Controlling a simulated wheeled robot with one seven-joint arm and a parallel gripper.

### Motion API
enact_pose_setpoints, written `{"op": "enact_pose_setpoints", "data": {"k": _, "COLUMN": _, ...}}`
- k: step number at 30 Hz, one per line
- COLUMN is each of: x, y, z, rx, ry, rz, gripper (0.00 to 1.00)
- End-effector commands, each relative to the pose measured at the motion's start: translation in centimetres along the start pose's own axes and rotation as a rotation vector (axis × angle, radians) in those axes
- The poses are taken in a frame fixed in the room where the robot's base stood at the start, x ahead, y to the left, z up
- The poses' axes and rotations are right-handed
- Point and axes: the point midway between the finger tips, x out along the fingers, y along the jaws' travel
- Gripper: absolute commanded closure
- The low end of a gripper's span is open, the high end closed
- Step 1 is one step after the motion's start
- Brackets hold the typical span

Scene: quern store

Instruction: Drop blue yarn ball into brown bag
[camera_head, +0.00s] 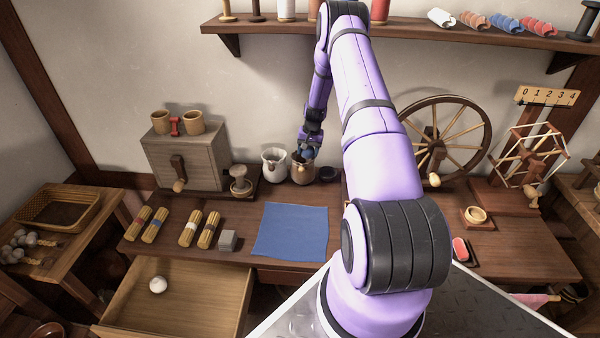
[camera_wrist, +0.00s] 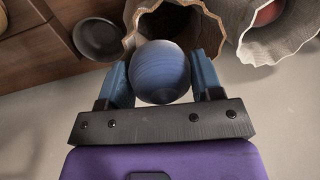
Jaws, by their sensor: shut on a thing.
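The blue yarn ball (camera_wrist: 160,72) is round and ridged, held between the two blue fingers of my gripper (camera_wrist: 160,80). In the head view the ball (camera_head: 307,153) and my gripper (camera_head: 309,146) are above the brown bag (camera_head: 302,174), at the back of the table. In the wrist view the brown bag (camera_wrist: 131,40) has a jagged open rim just beyond the ball, which overlaps its mouth. The ball hides part of the bag's opening. I cannot tell whether the ball is below the rim.
A white bag (camera_head: 274,165) stands close left of the brown bag, and a dark bowl (camera_head: 328,174) close right. A blue cloth (camera_head: 290,230) lies in front. A spinning wheel (camera_head: 440,140) stands to the right. A drawer (camera_head: 180,300) is open at the front left.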

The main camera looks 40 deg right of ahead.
Motion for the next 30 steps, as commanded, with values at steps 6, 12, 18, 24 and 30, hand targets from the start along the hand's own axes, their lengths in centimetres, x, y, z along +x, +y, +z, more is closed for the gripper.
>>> {"op": "enact_pose_setpoints", "data": {"k": 6, "x": 0.0, "y": 0.0, "z": 0.0, "rx": 0.0, "ry": 0.0, "rz": 0.0, "gripper": 0.64}}
{"op": "enact_pose_setpoints", "data": {"k": 12, "x": 0.0, "y": 0.0, "z": 0.0, "rx": 0.0, "ry": 0.0, "rz": 0.0, "gripper": 0.11}}
{"op": "enact_pose_setpoints", "data": {"k": 18, "x": 0.0, "y": 0.0, "z": 0.0, "rx": 0.0, "ry": 0.0, "rz": 0.0, "gripper": 0.11}}
{"op": "enact_pose_setpoints", "data": {"k": 24, "x": -1.6, "y": 0.0, "z": -0.1, "rx": 0.0, "ry": 0.002, "rz": 0.0, "gripper": 0.11}}
{"op": "enact_pose_setpoints", "data": {"k": 30, "x": -4.8, "y": 0.0, "z": -0.1, "rx": 0.0, "ry": 0.004, "rz": 0.0, "gripper": 0.11}}
